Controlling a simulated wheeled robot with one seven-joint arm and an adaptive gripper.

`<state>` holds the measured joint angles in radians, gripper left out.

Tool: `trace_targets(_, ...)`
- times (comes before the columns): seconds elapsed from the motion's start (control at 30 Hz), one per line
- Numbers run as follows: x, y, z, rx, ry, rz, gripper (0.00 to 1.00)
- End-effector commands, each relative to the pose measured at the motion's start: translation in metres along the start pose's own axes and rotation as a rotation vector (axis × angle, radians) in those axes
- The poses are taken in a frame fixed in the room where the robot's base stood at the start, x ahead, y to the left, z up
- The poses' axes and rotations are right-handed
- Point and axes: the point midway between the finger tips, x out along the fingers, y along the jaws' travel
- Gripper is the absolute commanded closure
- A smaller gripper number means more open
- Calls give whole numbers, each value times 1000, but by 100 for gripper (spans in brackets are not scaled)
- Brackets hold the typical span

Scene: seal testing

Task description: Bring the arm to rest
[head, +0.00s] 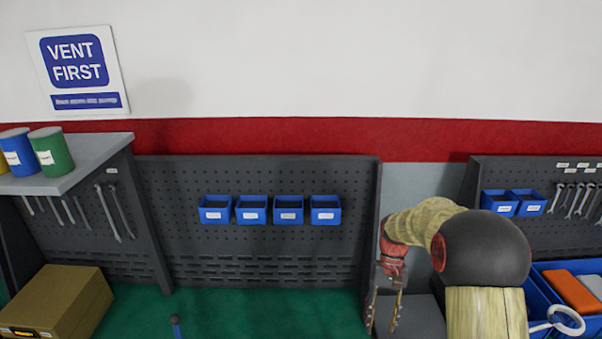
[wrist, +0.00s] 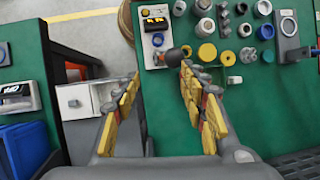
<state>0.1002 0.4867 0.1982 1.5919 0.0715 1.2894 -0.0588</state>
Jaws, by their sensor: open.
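My arm shows at the right of the head view, bent, with a dark round joint and worn yellowish links. My gripper (head: 383,326) hangs from it and points down, near the right edge of the green bench top (head: 250,310). In the wrist view my gripper (wrist: 161,74) has its two yellow-padded fingers spread wide apart. Nothing is between them. The fingers are above the bench edge, and their height over it is hard to tell.
A pegboard with blue bins (head: 252,210) stands behind. A cardboard box (head: 60,300) is at left. Blue crates (head: 590,266) are at right, close to my arm.

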Motion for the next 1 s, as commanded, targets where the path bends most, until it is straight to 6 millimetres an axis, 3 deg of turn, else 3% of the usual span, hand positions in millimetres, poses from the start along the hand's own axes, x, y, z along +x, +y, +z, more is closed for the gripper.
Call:
trace_targets(0.47,-10,-6,83,-3,282,49,57)
trace_targets(1.0,17,-9,175,-35,571,77,57)
